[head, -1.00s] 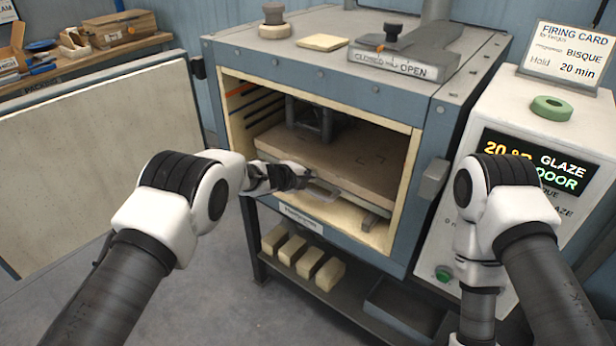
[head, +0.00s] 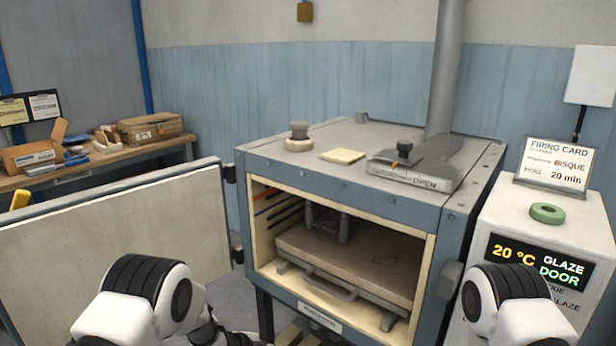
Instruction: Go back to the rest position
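My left arm comes in at the lower left, bent in front of the open kiln door (head: 110,245). Its gripper is not clearly visible; only dark parts show at the bottom edge, below the kiln. My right arm shows at the lower right in front of the control box, and its gripper is out of view. The kiln (head: 336,167) stands open. Inside is a shelf slab (head: 335,258) with a metal handle (head: 330,287) at its front. A dark grey object (head: 343,227) stands on the slab toward the back. No gripper touches the slab.
The control box (head: 490,220) reads 20 °C, GLAZE and DOOR. A green ring (head: 547,213) and a firing card (head: 553,165) saying BISQUE, 20 min sit on it. The swung-out door takes up the left side. A workbench (head: 95,170) with boxes stands behind.

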